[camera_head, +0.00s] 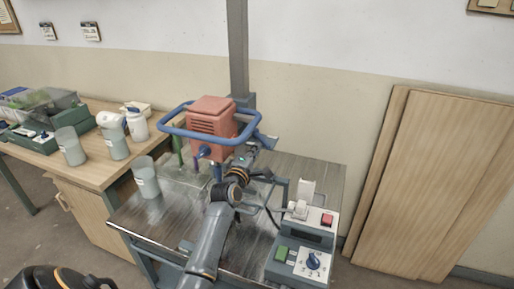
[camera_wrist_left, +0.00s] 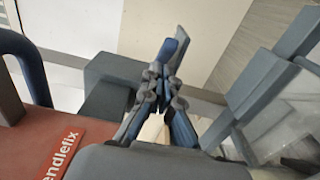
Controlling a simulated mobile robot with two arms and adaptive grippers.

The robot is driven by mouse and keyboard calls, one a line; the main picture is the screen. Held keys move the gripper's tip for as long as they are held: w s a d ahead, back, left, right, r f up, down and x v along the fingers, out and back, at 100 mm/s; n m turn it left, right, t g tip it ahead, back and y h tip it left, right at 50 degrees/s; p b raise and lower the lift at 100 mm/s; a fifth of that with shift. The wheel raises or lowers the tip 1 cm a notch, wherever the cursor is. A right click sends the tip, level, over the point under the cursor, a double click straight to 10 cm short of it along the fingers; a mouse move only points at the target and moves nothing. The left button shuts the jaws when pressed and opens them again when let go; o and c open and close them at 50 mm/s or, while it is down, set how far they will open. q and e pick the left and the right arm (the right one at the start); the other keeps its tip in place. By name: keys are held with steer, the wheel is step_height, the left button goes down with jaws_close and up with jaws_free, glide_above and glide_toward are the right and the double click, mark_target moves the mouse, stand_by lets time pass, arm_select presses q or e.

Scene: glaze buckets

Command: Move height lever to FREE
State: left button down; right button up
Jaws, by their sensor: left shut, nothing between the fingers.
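The red mixer head (camera_head: 211,118) with its blue ring handle (camera_head: 172,130) sits on a grey upright column (camera_head: 238,50). My left gripper (camera_head: 266,139) is at the right side of the head, close to the column, partly hidden by my wrist. The red housing (camera_wrist_left: 40,145) is at lower left there, and a grey block (camera_wrist_left: 112,82) lies left of the fingers. I cannot clearly single out the height lever or read its FREE mark. My right gripper is not clearly seen.
A control box (camera_head: 306,238) with a green button (camera_head: 281,253), red button (camera_head: 327,219) and dial (camera_head: 313,261) stands at the table's right. Wooden boards (camera_head: 440,180) lean at right.

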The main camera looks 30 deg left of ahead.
mark_target(270, 147)
arm_select(q)
steer(key=shift+w+a, duration=0.15)
steer(key=shift+w, duration=0.4)
arm_select(e)
steer(key=shift+s, duration=0.7)
arm_select(q)
steer(key=shift+w+d+r, duration=0.1)
steer(key=shift+w+d, duration=0.1)
steer(key=shift+d, duration=0.1)
steer(key=w+d+p, duration=0.1)
steer(key=w+d, duration=0.1)
steer(key=w, duration=0.1)
steer(key=shift+d, duration=0.25)
steer(key=shift+a, duration=0.1)
arm_select(e)
steer(key=shift+w+a+r, duration=0.15)
steer(key=shift+w+r, duration=0.1)
steer(key=shift+r, duration=0.25)
arm_select(q)
steer(key=shift+s, duration=0.1)
